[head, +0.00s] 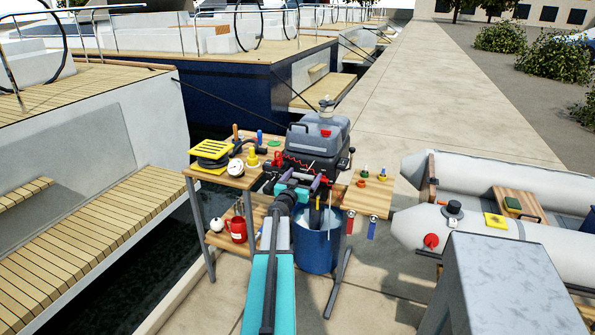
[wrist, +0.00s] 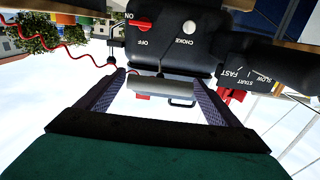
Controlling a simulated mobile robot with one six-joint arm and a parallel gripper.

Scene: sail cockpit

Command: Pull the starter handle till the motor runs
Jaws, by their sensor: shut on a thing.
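The grey outboard motor (head: 322,137) stands upright on a stand, its lower part over a blue barrel (head: 316,250). My gripper (head: 297,181) is in front of the motor, at its black front panel. In the wrist view, a grey cylindrical handle (wrist: 160,87) lies crosswise between the two fingers of my gripper (wrist: 160,77), and the jaws are shut on it. The handle is close below the motor's panel (wrist: 175,58). The panel carries a red switch knob (wrist: 139,27) marked ON and OFF and a white choke knob (wrist: 190,29).
A wooden bench (head: 236,178) at left holds yellow and black gear. A small wooden shelf (head: 368,197) is at right. A red coiled cord (wrist: 60,52) and a red throttle lever (wrist: 232,97) flank the handle. A grey inflatable boat (head: 480,235) lies at right.

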